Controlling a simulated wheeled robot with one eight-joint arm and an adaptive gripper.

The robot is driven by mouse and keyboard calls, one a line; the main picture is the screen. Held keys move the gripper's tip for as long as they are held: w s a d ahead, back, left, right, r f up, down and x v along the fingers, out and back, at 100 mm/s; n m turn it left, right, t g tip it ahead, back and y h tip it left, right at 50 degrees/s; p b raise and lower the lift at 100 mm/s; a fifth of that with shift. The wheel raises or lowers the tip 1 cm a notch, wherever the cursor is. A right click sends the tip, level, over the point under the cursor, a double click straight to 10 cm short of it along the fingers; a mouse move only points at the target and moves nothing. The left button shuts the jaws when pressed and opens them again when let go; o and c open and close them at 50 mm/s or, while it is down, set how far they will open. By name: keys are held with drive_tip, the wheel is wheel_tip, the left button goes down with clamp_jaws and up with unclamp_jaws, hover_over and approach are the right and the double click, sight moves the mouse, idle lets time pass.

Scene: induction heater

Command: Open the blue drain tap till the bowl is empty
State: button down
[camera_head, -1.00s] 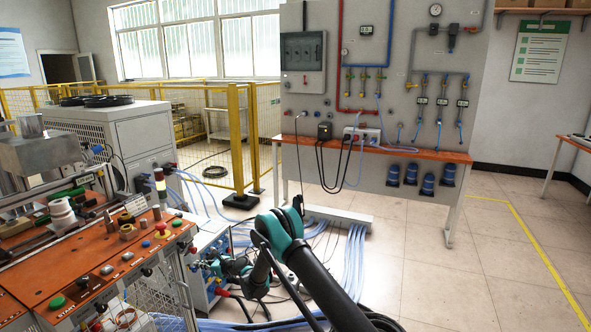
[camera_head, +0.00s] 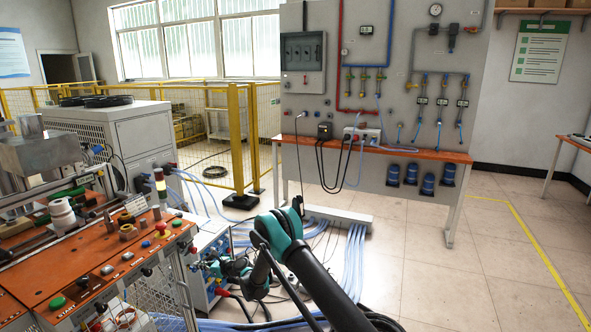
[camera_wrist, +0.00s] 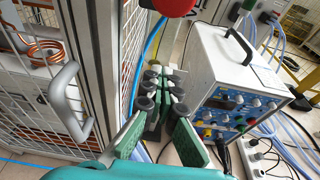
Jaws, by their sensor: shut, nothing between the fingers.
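My gripper (camera_wrist: 156,84) is shut and empty in the wrist view, its green-padded fingers meeting between a metal-framed cage door and a grey box with knobs. In the head view my gripper (camera_head: 203,266) is small, beside that box at the lower left. I cannot pick out the blue drain tap or its bowl with certainty in either view. No tap is in the fingers.
The grey box (camera_wrist: 220,75) stands right of the fingers. The cage door's handle (camera_wrist: 70,100) is at left. A red rounded thing (camera_wrist: 174,5) is cut off at the top. Pale hoses (camera_head: 355,260) cross the floor; open floor (camera_head: 480,260) lies right.

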drive_tip(key=shift+s+a, duration=0.3)
drive_tip(key=shift+s, duration=0.5)
idle(0.4)
drive_tip(key=shift+s+r, duration=0.1)
drive_tip(key=shift+r, duration=0.25)
drive_tip(key=shift+f+v, duration=0.25)
drive_tip(key=shift+v, duration=0.7)
drive_tip(key=shift+f+v, duration=0.2)
drive_tip(key=shift+v, duration=0.8)
drive_tip(key=shift+f+v, duration=0.25)
drive_tip(key=shift+v, duration=0.7)
drive_tip(key=shift+d, duration=0.15)
drive_tip(key=w+a+f+m+g+y, duration=0.1)
drive_tip(key=w+a+m+g, duration=0.1)
drive_tip(key=w+a+m, duration=0.2)
drive_tip(key=shift+w+m, duration=0.3)
drive_tip(key=shift+w, duration=0.45)
drive_tip(key=shift+s+a+f, duration=0.2)
drive_tip(key=shift+f, duration=0.05)
